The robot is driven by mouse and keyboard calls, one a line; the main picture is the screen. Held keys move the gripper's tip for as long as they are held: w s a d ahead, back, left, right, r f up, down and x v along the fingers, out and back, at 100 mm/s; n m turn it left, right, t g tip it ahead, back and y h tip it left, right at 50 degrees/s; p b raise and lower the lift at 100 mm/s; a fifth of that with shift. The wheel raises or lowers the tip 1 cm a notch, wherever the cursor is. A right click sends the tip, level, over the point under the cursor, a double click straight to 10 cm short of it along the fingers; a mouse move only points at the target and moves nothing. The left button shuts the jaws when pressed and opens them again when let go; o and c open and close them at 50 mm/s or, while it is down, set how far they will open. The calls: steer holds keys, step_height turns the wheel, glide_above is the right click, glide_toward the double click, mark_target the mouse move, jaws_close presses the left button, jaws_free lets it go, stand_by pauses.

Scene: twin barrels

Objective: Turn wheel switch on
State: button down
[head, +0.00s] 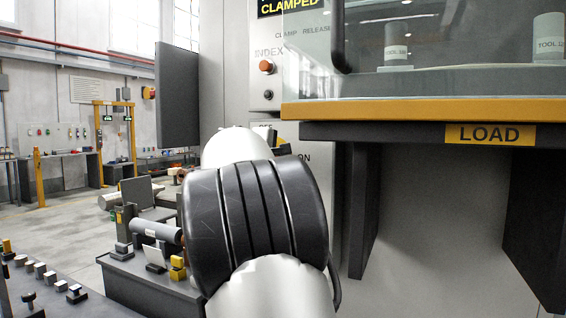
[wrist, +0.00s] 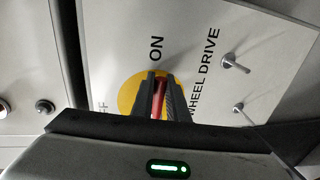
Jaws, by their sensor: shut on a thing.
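In the wrist view, the wheel switch is a red handle (wrist: 158,97) on a yellow round plate (wrist: 129,92), set in a pale panel. The panel reads ON above the plate, part of OFF to its left, and WHEEL DRIVE to its right. My gripper (wrist: 158,80) is shut on the red handle, with one dark finger on each side of it. The fingers and the gripper body hide much of the plate and the lower part of the handle. In the head view my arm covers the gripper and the switch.
Two metal toggles (wrist: 235,64) (wrist: 243,113) stick out to the right of the switch. A dark knob (wrist: 44,106) is on the left panel. In the head view, a yellow-edged LOAD shelf (head: 420,110) juts out at right. A bench with rollers (head: 130,270) stands at lower left.

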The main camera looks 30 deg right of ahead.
steer(key=c, duration=1.7)
jaws_free()
steer(key=shift+c, duration=0.2)
steer(key=v, duration=1.7)
steer(key=shift+a, duration=0.25)
steer(key=shift+r, duration=0.15)
